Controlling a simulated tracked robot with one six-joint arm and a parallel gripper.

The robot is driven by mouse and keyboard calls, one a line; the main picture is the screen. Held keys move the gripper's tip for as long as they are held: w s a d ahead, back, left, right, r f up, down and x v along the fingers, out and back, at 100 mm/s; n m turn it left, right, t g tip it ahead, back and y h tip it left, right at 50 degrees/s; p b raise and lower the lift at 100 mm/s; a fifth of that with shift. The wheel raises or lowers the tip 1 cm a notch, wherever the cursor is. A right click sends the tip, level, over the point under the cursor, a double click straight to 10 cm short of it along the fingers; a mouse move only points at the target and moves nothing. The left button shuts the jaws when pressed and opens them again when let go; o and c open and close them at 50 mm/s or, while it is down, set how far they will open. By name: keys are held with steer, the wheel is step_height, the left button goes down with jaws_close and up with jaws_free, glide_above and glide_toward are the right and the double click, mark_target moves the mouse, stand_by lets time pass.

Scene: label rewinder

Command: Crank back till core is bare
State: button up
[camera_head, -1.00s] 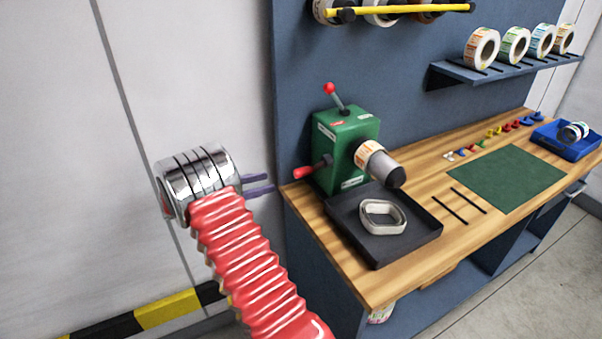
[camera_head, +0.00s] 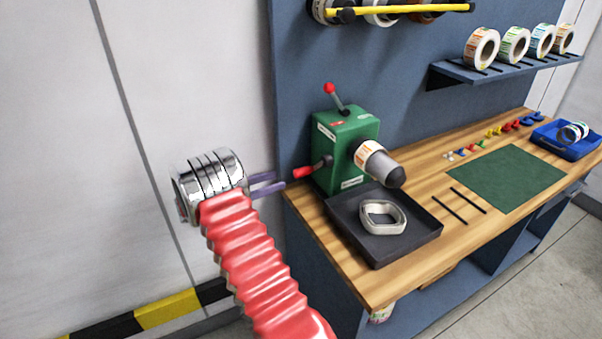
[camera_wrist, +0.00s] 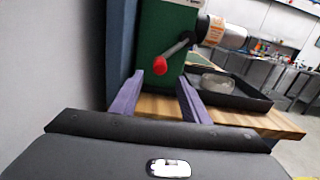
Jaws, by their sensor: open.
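The green rewinder (camera_head: 343,150) stands on the left end of the wooden bench. Its crank has a red handle (camera_head: 304,173) on the left side; the handle also shows in the wrist view (camera_wrist: 160,66). A grey core (camera_head: 380,168) with an orange-and-white label band (camera_head: 366,153) sticks out to the right. A lever with a red knob (camera_head: 329,88) stands on top. My gripper (camera_head: 283,180) has purple fingers, open and empty, just left of the crank handle. In the wrist view the fingers (camera_wrist: 160,90) spread below the handle, apart from it.
A black tray (camera_head: 430,232) under the core holds a pale loop of stripped web (camera_head: 368,222). A green mat (camera_head: 508,178), coloured pegs and a blue bin (camera_head: 560,145) are on the right. Label rolls stand on a shelf (camera_head: 500,70). Left of the bench is a bare wall.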

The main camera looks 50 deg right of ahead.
mark_target(294, 174)
steer(key=x, duration=1)
steer(key=shift+d, duration=0.2)
steer(key=shift+c, duration=0.2)
jaws_close()
steer(key=shift+s, duration=0.1)
steer(key=shift+s+d, duration=0.1)
steer(key=shift+d, duration=0.05)
